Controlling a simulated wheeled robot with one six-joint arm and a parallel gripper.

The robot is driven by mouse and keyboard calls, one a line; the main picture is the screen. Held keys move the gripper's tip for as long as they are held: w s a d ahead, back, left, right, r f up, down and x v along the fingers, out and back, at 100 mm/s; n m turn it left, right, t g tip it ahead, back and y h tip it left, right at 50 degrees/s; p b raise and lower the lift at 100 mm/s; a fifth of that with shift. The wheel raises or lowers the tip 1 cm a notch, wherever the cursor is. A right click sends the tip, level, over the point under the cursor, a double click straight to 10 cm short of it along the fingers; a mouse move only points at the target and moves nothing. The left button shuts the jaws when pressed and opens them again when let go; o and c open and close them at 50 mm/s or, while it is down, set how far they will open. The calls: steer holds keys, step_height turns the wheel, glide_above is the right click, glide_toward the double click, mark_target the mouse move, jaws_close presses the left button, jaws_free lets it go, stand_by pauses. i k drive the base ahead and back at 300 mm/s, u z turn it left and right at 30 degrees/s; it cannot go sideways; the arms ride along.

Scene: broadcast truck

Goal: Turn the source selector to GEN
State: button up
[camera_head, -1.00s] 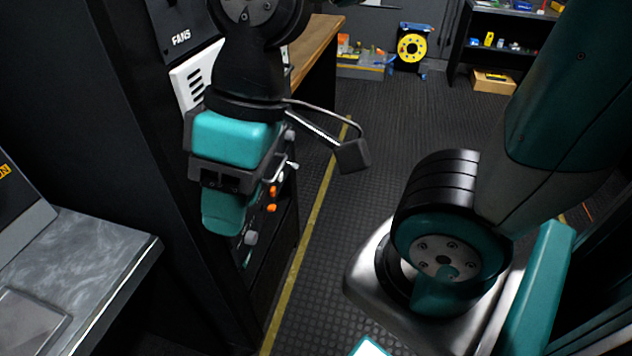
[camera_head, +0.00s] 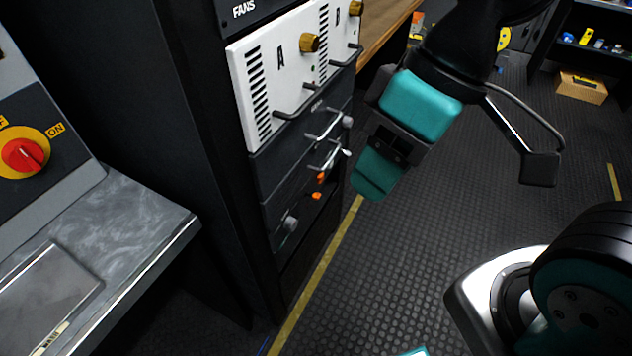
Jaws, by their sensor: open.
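No label reading GEN is legible, so I cannot tell which control is the source selector. A black rack (camera_head: 190,130) holds several panels with grey, orange and brass-coloured controls. A grey knob (camera_head: 290,224) sits low on it, and another grey knob (camera_head: 347,121) is higher, near the silver handles. Two orange knobs (camera_head: 318,188) are between them. At the left, a red rotary switch (camera_head: 24,156) on a yellow disc has a label ON. My gripper (camera_head: 380,172), teal and black, is open in the air to the right of the rack front, apart from the controls. Its jaw gap is mostly hidden.
A grey metal desk (camera_head: 135,225) juts out at lower left. The white panel (camera_head: 262,88) on the rack has protruding handles. A wooden bench (camera_head: 385,25) is behind.

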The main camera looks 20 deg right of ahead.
mark_target(290, 223)
steer(key=u, duration=0.05)
steer(key=k, duration=0.85)
steer(key=z, duration=0.35)
steer(key=i, duration=0.45)
steer(key=u, duration=0.05)
